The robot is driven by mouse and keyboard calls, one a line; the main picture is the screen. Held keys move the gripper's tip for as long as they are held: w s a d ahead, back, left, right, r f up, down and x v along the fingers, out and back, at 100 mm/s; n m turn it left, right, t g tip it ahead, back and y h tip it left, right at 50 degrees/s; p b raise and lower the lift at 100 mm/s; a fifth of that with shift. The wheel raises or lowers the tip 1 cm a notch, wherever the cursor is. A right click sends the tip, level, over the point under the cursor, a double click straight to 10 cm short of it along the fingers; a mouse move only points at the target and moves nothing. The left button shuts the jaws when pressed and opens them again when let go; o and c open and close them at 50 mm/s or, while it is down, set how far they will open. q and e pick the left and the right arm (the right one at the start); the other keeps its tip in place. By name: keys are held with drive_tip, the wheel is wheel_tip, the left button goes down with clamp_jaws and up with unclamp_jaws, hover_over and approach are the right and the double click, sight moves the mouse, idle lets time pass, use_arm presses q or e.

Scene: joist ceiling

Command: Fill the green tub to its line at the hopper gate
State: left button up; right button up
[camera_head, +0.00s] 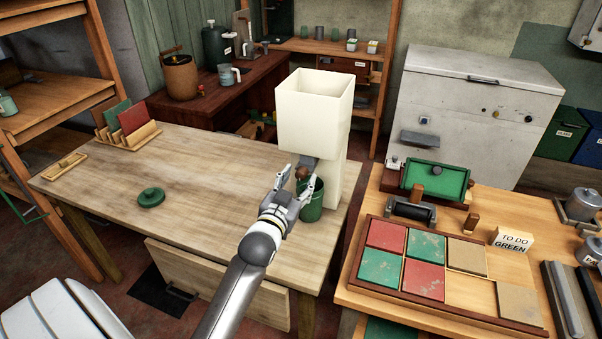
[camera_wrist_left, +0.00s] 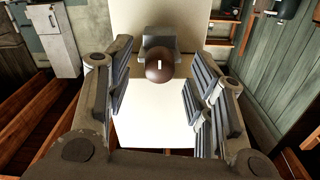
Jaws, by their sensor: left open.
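The cream hopper (camera_head: 312,115) stands at the right end of the wooden table, with a wide square top. Its gate shows as a grey block with a brown round knob (camera_wrist_left: 159,68) in the left wrist view. The green tub (camera_head: 312,205) sits below the gate on the table, partly behind my gripper; its inside and line cannot be seen. My left gripper (camera_head: 293,184) is open, in front of the hopper at gate height. In the wrist view the knob lies ahead between the spread fingers, with no visible grip on it. My right gripper is not in view.
A green round lid-like piece (camera_head: 151,197) lies on the table (camera_head: 215,200), whose middle is clear. A rack of coloured panels (camera_head: 128,122) stands at the back left. A second bench with a tile tray (camera_head: 470,305) and a "TO DO GREEN" sign (camera_head: 513,240) is at right.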

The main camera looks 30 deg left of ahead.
sight(306, 166)
use_arm(q)
drive_tip(key=shift+x, duration=1.5)
